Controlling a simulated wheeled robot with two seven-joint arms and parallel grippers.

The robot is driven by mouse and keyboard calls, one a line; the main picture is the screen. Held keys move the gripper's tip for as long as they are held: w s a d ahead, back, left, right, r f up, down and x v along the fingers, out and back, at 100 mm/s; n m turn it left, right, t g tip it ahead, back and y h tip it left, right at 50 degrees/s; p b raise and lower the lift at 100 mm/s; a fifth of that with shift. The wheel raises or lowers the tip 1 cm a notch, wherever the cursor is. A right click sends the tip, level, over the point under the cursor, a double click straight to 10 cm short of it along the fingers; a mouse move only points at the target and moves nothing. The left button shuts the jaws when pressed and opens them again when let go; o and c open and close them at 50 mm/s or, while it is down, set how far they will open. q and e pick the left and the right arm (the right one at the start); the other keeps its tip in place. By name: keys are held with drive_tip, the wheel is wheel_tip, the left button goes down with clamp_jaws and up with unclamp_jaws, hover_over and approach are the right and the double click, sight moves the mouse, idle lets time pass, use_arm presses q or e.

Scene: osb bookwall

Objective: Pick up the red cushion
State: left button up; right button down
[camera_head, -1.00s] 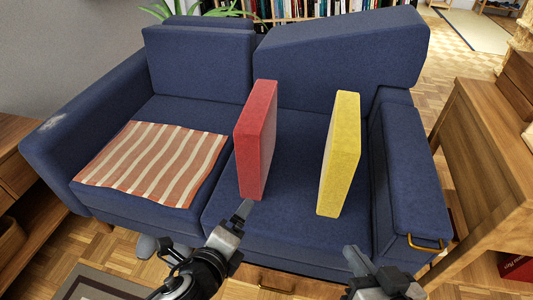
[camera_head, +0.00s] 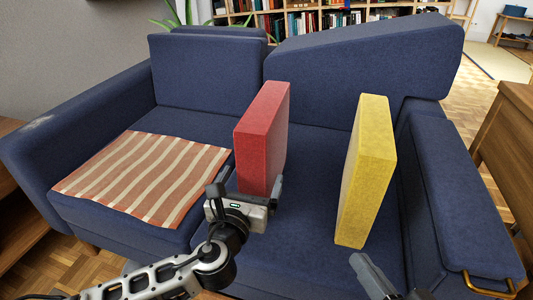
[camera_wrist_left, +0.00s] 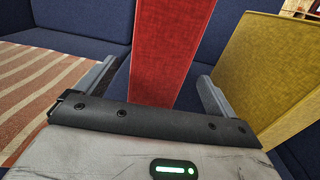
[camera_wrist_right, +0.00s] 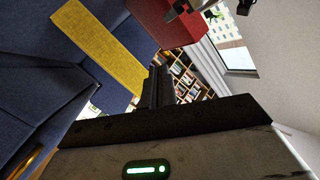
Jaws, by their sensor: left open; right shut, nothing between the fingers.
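The red cushion (camera_head: 262,138) stands upright on edge on the blue sofa seat. My left gripper (camera_head: 249,185) is open at the cushion's lower front. In the left wrist view the red cushion (camera_wrist_left: 168,50) rises between the two spread fingers (camera_wrist_left: 155,85); I cannot tell whether they touch it. In the right wrist view the cushion (camera_wrist_right: 180,20) shows at the top. My right gripper (camera_head: 366,268) is shut and empty in front of the sofa's right part, and its closed fingers show in its own wrist view (camera_wrist_right: 157,85).
A yellow cushion (camera_head: 367,172) stands upright to the right of the red one. A striped orange and cream cloth (camera_head: 145,175) lies on the left seat. The sofa's right armrest (camera_head: 455,190) carries a brass handle (camera_head: 488,285). A bookshelf (camera_head: 310,20) is behind the sofa.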

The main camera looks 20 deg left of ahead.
use_arm(q)
drive_tip(key=shift+w, duration=0.6)
drive_tip(key=shift+w+a+f+b, duration=0.1)
drive_tip(key=shift+w+f+b, duration=0.05)
drive_tip(key=shift+w+b, duration=0.35)
drive_tip(key=shift+w+a+f+b, duration=0.15)
drive_tip(key=shift+w+b, duration=0.25)
drive_tip(key=shift+w, duration=0.2)
drive_tip(key=shift+w+b, duration=0.4)
drive_tip(key=shift+w, duration=1)
use_arm(e)
drive_tip(key=r+t, duration=0.1)
drive_tip(key=w+r+n+t, duration=0.1)
drive_tip(key=w+r+n, duration=0.1)
drive_tip(key=shift+d+r+t+y, duration=0.25)
drive_tip(key=shift+r+t+y, duration=0.05)
drive_tip(key=shift+t+y, duration=0.1)
use_arm(q)
drive_tip(key=shift+r, duration=0.1)
drive_tip(key=shift+c, duration=0.3)
drive_tip(key=c, duration=1)
drive_tip(key=shift+c, duration=1.2)
drive_tip(key=shift+r, duration=0.1)
